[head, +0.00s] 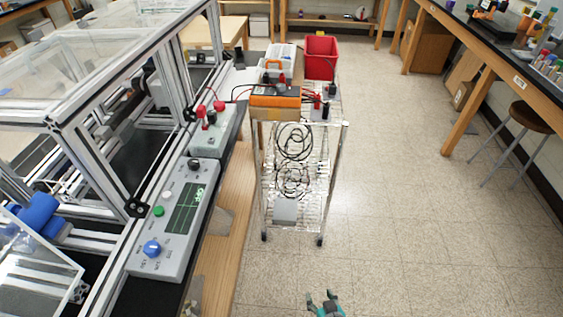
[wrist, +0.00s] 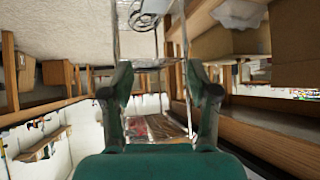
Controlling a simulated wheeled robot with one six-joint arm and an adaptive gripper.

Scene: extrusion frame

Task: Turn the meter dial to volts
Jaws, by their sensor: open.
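A grey meter box (head: 190,228) with a dark green screen (head: 184,209) lies on the bench at the left in the head view. A blue dial (head: 152,248) is at its near end, with small markings around it that I cannot read. A black knob (head: 194,164) is at its far end. A green button (head: 159,210) and a pale button sit beside the screen. My gripper (head: 320,297) is at the bottom edge of the head view, over the floor, well right of the box. In the wrist view my gripper (wrist: 157,80) is open and empty; the meter does not show there.
A wire cart (head: 296,180) with an orange device (head: 275,96), cables and a red bin (head: 321,58) stands beyond the meter. Aluminium framing (head: 95,165) borders the box at left. The floor (head: 400,220) at right is clear up to a stool (head: 530,117).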

